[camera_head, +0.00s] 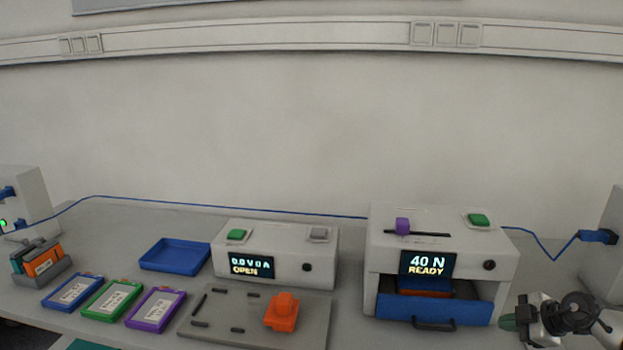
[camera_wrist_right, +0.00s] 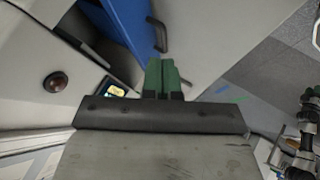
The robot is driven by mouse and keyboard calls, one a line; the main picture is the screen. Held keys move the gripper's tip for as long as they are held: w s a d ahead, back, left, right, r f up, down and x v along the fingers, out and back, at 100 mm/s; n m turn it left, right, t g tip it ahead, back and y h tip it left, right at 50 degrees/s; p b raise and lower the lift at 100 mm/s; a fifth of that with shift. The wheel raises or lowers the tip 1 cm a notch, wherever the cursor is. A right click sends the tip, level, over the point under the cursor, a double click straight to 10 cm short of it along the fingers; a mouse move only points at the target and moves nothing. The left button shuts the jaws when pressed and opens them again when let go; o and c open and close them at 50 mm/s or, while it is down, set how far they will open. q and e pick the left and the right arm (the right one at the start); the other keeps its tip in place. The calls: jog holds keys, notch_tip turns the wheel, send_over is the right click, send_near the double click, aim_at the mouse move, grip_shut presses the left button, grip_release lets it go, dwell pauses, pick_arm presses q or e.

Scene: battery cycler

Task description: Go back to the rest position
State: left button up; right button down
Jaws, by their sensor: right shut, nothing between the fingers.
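My right gripper (camera_head: 509,324) is at the lower right of the head view, beside the right front corner of the press-like machine (camera_head: 440,236). In the right wrist view its green fingers (camera_wrist_right: 161,76) are together with nothing between them. The machine's display reads "40 N READY". The blue door and handle also show above the fingers in the right wrist view. My left gripper is not in either view.
A cycler box (camera_head: 272,253) reading "OPEN" stands at centre, with a grey plate (camera_head: 246,338) and an orange block (camera_head: 282,311) in front. A blue tray (camera_head: 175,254), blue, green and purple cards and a rack (camera_head: 42,270) lie left. A grey box (camera_head: 606,232) stands far right.

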jog(key=s+a+m+t+y, duration=0.15)
jog(key=a+m+t, duration=0.55)
jog(key=a, duration=1.7)
jog(key=s+a+f+m+g+h, duration=0.1)
jog(key=s+f+m+g+h, duration=0.2)
jog(key=s, duration=0.7)
jog(key=s+a+f+m+g+h, duration=0.1)
jog(key=s+f+g, duration=0.25)
jog(key=s, duration=0.65)
jog(key=s+a+f+m+g+h, duration=0.1)
jog(key=s+f+m+g+h, duration=0.3)
jog(key=s, duration=0.6)
notch_tip(320, 180, down, 23)
jog(key=n+g+y, duration=0.2)
jog(key=s+d+f, duration=0.1)
jog(key=s+f, duration=0.7)
jog(key=s+d+f+g, duration=0.1)
jog(key=s+d+f, duration=0.1)
jog(key=s+f, duration=0.6)
jog(key=shift+s+d+f, duration=0.25)
jog(key=shift+f, duration=0.4)
